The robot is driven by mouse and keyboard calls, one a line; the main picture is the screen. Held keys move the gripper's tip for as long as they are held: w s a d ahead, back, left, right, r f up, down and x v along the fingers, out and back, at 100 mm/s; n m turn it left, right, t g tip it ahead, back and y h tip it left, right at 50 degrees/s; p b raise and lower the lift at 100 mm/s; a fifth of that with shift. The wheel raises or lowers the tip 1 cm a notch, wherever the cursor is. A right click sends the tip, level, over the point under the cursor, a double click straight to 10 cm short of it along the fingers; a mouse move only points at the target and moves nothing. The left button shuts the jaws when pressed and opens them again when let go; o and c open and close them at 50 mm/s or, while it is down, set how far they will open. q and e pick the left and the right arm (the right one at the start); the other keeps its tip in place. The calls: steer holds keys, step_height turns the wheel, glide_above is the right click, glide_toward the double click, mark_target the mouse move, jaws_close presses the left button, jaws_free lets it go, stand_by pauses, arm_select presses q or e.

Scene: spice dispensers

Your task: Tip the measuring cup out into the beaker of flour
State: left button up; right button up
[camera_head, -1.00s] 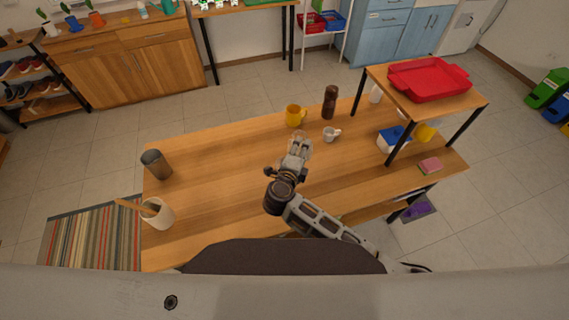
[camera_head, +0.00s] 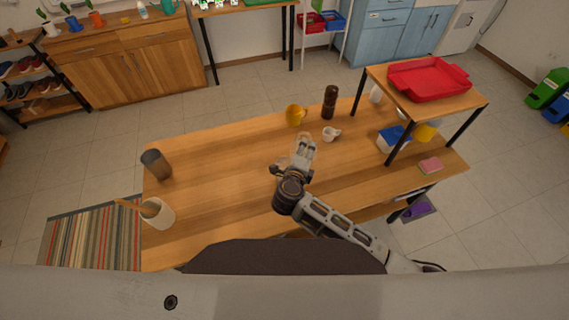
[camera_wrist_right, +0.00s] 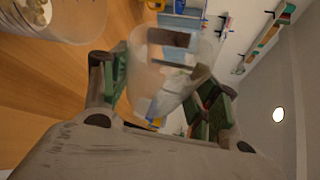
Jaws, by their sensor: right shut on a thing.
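My right gripper (camera_head: 303,142) is over the middle of the table. In the right wrist view, the gripper (camera_wrist_right: 163,98) is shut on a clear, see-through cup (camera_wrist_right: 150,82), which I take for the measuring cup. It looks tilted in that view; its contents are hard to make out. A translucent round container (camera_wrist_right: 75,22) with pale lumps inside shows at the upper left of the wrist view, apart from the held cup. I cannot tell whether it is the flour beaker. In the head view the held cup is barely visible. My left gripper is out of view.
A yellow mug (camera_head: 296,116), small white cup (camera_head: 330,133) and dark brown bottle (camera_head: 330,102) stand beyond the gripper. A grey canister (camera_head: 156,165) and white crock (camera_head: 158,213) stand at the left. A raised shelf with a red tray (camera_head: 428,80) is at the right. The table's left-centre is clear.

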steer(key=shift+d+f+m+y+b, duration=0.15)
steer(key=shift+f+m+y+b, duration=0.35)
steer(key=shift+b, duration=0.55)
steer(key=shift+d+f+m+g+y, duration=0.1)
steer(key=shift+f+m+g+y, duration=0.15)
steer(key=shift+m, duration=0.35)
steer(key=shift+r+m+y+p, duration=0.45)
steer(key=shift+m+p, duration=0.05)
steer(key=shift+p, duration=0.5)
steer(key=shift+d+f+m+y, duration=0.25)
steer(key=shift+f+m+y, duration=0.15)
steer(key=shift+m+y, duration=0.1)
steer(key=shift+d+f+m+y, duration=0.25)
steer(key=shift+d+f, duration=0.1)
steer(key=shift+f, duration=0.3)
steer(key=shift+d+f+m+y, duration=0.25)
steer(key=shift+d+f, duration=0.1)
steer(key=shift+f, duration=0.25)
steer(key=shift+w+d+f+m+y, duration=0.1)
steer(key=shift+d+f+m+y, duration=0.45)
steer(key=shift+d+m+y, duration=0.3)
steer(key=shift+d+f+m+y, duration=0.5)
steer(key=shift+d+m+y, duration=0.15)
steer(key=shift+d+m, duration=0.3)
